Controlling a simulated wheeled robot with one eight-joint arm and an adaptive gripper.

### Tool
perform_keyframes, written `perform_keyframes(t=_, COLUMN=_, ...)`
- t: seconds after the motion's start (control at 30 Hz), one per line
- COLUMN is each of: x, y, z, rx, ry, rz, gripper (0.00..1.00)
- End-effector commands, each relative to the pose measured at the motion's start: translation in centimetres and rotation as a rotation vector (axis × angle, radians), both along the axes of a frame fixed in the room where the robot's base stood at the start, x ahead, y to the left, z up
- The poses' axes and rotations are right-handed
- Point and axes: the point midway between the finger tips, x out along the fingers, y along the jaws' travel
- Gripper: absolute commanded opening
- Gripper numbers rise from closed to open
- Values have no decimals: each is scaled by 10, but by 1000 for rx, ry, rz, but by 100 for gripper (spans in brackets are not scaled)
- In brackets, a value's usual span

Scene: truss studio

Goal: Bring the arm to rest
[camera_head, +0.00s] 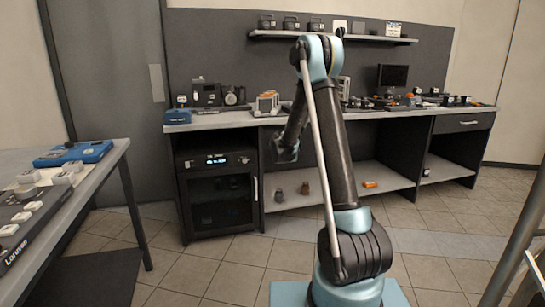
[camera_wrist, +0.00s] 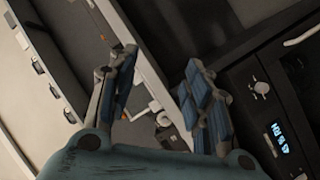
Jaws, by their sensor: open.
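My arm stands raised in the middle of the head view and folds over at the top. Its far end hangs down in front of the workbench (camera_head: 225,122), near the black cabinet (camera_head: 183,215). My gripper (camera_wrist: 158,80) shows in the wrist view with its two blue-padded fingers spread apart and nothing between them. In the head view the fingers are too small and dark to make out. The wrist view is tilted, with the cabinet's front (camera_wrist: 270,75) and its lit display (camera_wrist: 280,138) to the right of the fingers.
A table (camera_head: 115,160) with a blue device (camera_head: 73,153) and a control panel (camera_head: 28,220) stands at the left. A metal frame (camera_head: 520,245) stands at the right edge. Tiled floor lies open before the bench.

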Motion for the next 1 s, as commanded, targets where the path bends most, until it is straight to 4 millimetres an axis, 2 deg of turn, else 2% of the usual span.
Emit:
perform_keyframes(t=0.03, x=-11, y=-11, z=9, rx=12, ry=15, rz=-21, gripper=45)
perform_keyframes(t=0.2, x=-45, y=-45, z=31, rx=58, ry=76, rz=-95, gripper=45)
perform_keyframes(t=0.5, x=-120, y=-96, z=56, rx=139, ry=195, rz=-211, gripper=45)
perform_keyframes(t=0.73, x=-187, y=-128, z=63, rx=203, ry=295, rz=-290, gripper=45)
perform_keyframes(t=1.0, x=-272, y=-154, z=59, rx=280, ry=422, rz=-366, gripper=45)
